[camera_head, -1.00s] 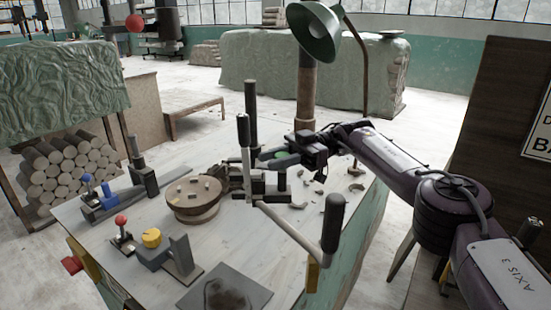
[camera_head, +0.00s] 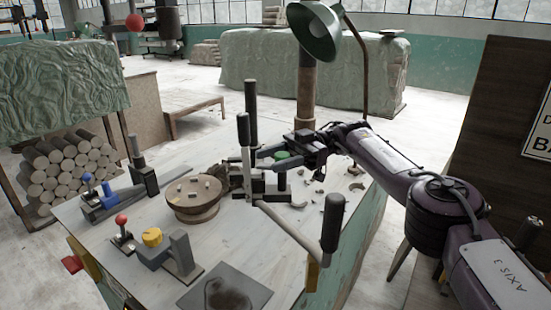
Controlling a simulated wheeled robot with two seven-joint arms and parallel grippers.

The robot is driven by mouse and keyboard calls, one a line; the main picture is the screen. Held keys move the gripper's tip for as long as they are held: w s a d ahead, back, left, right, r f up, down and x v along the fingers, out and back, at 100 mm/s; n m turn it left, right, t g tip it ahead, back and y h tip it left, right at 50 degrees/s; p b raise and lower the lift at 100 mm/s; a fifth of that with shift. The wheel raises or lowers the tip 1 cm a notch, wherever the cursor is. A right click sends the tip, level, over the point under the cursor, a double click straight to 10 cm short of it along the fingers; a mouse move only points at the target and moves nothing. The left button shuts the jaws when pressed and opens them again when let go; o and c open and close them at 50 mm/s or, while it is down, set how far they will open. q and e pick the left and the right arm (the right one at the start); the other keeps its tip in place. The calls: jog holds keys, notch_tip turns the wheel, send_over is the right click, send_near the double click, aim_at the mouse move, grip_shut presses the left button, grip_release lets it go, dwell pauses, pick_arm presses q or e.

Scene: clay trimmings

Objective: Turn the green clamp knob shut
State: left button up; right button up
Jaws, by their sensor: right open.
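The green clamp knob (camera_head: 282,155) shows as a small green patch at the clamp on the far right part of the worktable. My right gripper (camera_head: 266,157) comes in from the right. Its jaws are open, with the dark fingers pointing left at the knob. The fingers and the gripper body hide part of the knob. I cannot tell whether a finger touches it. The dark clamp frame (camera_head: 266,188) stands below, beside a round brown turntable (camera_head: 193,198). My left gripper is not in view.
Upright black-handled levers (camera_head: 244,135) stand just left of the gripper, and another lever handle (camera_head: 332,222) rises in front. Clay trimmings (camera_head: 318,189) lie right of the clamp. A green lamp (camera_head: 313,30) hangs above.

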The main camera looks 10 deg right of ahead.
jog(key=shift+t, duration=0.3)
jog(key=shift+m+t, duration=0.3)
jog(key=shift+m, duration=0.1)
